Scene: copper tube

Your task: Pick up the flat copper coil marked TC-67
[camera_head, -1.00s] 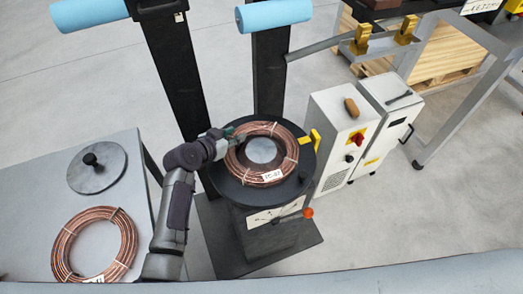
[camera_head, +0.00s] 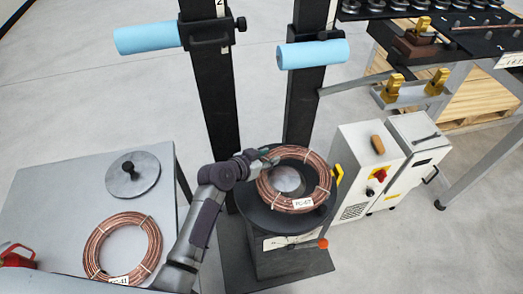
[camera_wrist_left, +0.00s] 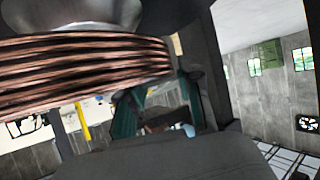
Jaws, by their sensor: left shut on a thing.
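The flat copper coil (camera_head: 267,194) with a white tag reading about TC-67 is over the round black plate (camera_head: 254,213) of the stand, at the middle right of the head view. The plate's pale hub shows off-centre through the ring, so the coil appears slightly raised, but a gap is hard to judge. My left gripper (camera_head: 264,156) is shut on the coil's upper-left rim. In the left wrist view the copper strands (camera_wrist_left: 80,75) fill the upper left, by the green finger pads; the exact contact is partly hidden. My right gripper is not in view.
A second coil (camera_head: 90,250), tagged about 41, lies on the grey table (camera_head: 60,190) beside a knobbed disc (camera_head: 132,176). Black posts with blue rollers (camera_head: 312,54) stand behind the plate. A yellow clip (camera_head: 338,175), red-knobbed lever (camera_head: 322,243) and white cabinet (camera_head: 355,150) are close right.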

